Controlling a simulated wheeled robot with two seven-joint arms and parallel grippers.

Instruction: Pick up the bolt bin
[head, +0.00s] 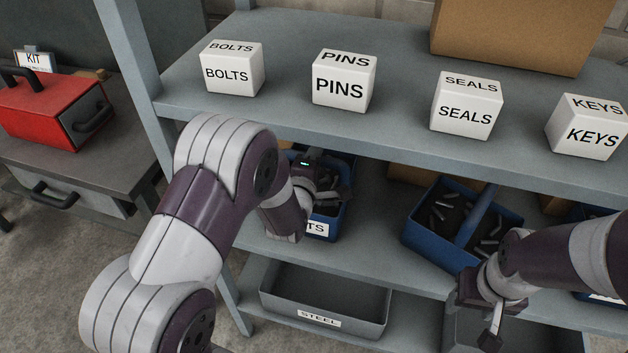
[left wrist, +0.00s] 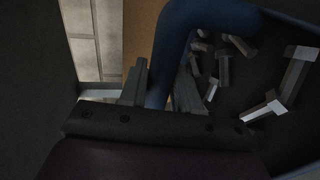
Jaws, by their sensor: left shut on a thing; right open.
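The bolt bin (head: 341,224) is a blue bin on the middle shelf, under the BOLTS block. Its white label, partly hidden by my left arm, shows only "TS". My left gripper (head: 330,190) is over it. In the left wrist view, my left gripper (left wrist: 162,88) is shut on the blue handle (left wrist: 190,20) of the bin, one finger on each side. Loose grey bolts (left wrist: 224,68) lie inside. I cannot tell whether the bin is lifted off the shelf. My right gripper (head: 482,318) is open and empty, low in front of the shelves at the right.
White blocks marked BOLTS (head: 232,70), PINS (head: 343,82), SEALS (head: 467,106) and KEYS (head: 588,128) stand on the top shelf, close above. A grey STEEL bin (head: 270,300) is below. A red toolbox (head: 40,112) is left.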

